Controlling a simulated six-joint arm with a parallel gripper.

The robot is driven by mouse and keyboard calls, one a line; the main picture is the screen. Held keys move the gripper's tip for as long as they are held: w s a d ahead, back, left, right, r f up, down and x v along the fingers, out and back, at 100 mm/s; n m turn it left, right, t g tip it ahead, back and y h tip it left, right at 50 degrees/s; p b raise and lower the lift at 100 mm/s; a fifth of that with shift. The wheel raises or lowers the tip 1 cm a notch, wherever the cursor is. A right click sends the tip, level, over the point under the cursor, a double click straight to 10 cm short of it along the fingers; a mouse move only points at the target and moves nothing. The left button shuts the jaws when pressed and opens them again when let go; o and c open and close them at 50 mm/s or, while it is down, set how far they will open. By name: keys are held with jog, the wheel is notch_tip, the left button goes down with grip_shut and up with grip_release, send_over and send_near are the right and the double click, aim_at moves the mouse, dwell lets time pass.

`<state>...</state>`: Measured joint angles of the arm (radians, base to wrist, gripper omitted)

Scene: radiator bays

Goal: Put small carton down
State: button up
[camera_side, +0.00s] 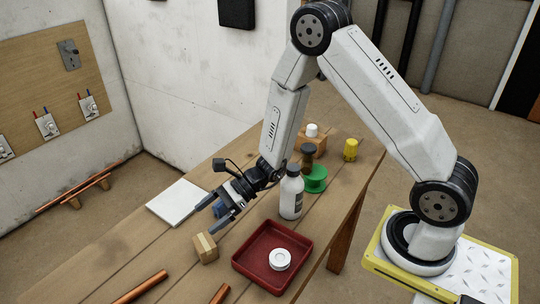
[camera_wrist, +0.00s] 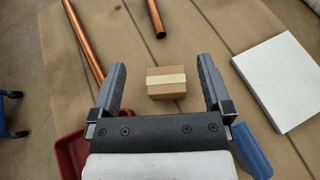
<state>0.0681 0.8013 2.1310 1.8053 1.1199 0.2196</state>
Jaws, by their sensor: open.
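The small carton (camera_side: 204,247) is a brown cardboard box with a pale tape strip. It sits on the wooden table, left of the red tray. In the wrist view the carton (camera_wrist: 166,83) lies ahead of and between my two fingers, with a gap on each side. My gripper (camera_side: 220,213) is open and empty, above the table and up and to the right of the carton in the side view. In the wrist view both fingers of my gripper (camera_wrist: 163,75) stand wide apart.
A red tray (camera_side: 244,263) holds a white round part (camera_side: 280,259). A white bottle (camera_side: 291,193) stands near my wrist, with a green spool (camera_side: 315,182) behind. A white panel (camera_side: 177,203) and copper pipes (camera_side: 140,287) lie on the table. A blue object (camera_wrist: 251,150) is beside my right finger.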

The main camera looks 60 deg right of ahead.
jog(key=s+d+r+n+g+h, duration=0.2)
jog(key=s+d+n+g+h, duration=0.15)
jog(key=s+n+g, duration=0.45)
jog(key=s+d+r+n+t+h, duration=0.4)
jog(key=d+n+h, duration=0.5)
jog(key=n, duration=0.5)
jog(key=shift+s+r+t, duration=0.35)
jog(key=shift+r+t, duration=0.25)
jog(key=shift+t, duration=0.1)
